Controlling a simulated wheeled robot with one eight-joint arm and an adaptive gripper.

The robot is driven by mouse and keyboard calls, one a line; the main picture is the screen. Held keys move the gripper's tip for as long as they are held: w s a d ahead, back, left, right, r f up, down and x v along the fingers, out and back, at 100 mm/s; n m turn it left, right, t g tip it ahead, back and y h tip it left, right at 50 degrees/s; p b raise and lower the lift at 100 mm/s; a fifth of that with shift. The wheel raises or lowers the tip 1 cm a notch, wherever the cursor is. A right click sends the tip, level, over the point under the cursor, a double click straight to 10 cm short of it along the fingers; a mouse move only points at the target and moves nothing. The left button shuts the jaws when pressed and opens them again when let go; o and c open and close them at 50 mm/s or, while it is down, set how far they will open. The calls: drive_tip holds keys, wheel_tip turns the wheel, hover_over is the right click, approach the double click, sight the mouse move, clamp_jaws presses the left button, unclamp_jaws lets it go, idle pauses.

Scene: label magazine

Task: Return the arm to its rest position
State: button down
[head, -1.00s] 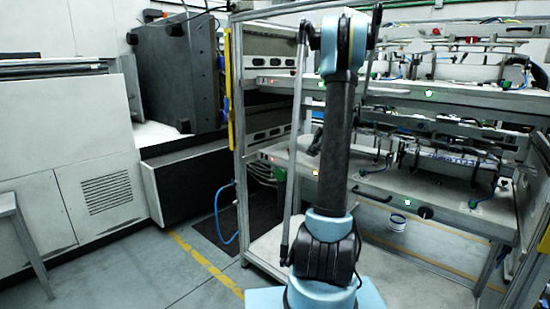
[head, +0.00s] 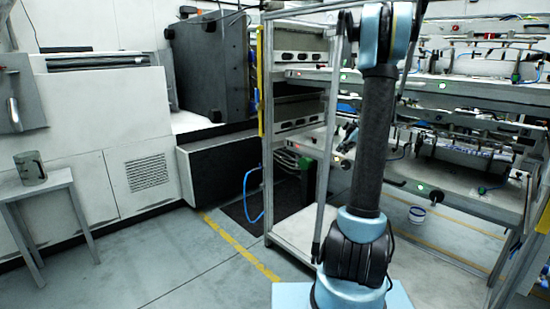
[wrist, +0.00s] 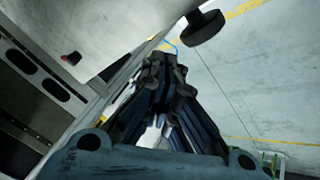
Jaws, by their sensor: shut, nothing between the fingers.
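My arm (head: 374,150) stands upright in the head view, in front of the metal rack. Its blue-grey base joint is low and its upper joint reaches the top edge of the picture. In the wrist view my gripper (wrist: 166,62) points away from the camera, its dark fingers drawn together at the tips with nothing between them. In the head view I cannot make out the gripper clearly; the arm and rack hide or crowd it.
The rack (head: 268,140) with several shelves of label equipment stands close behind my arm. The floor (head: 170,262) between is clear.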

drive_tip(key=s+a+r+m+g+h, duration=0.15)
drive_tip(key=s+a+m, duration=0.35)
drive_tip(key=s, duration=0.8)
drive_tip(key=s+a+r+m+g, duration=0.1)
drive_tip(key=s+a+r+m, duration=0.1)
drive_tip(key=s+a, duration=0.85)
drive_tip(key=s+d+f+m+h, duration=0.1)
drive_tip(key=s+f+m, duration=0.3)
drive_tip(key=s, duration=0.8)
drive_tip(key=s+d+f+m+h, duration=0.1)
drive_tip(key=s+f+m+h, duration=0.1)
drive_tip(key=s+f+m, duration=0.2)
drive_tip(key=s+f, duration=0.3)
drive_tip(key=s, duration=0.5)
drive_tip(key=shift+s+m+g, duration=0.3)
drive_tip(key=shift+s+g, duration=0.05)
drive_tip(key=shift+s, duration=0.05)
drive_tip(key=shift+d+f, duration=0.1)
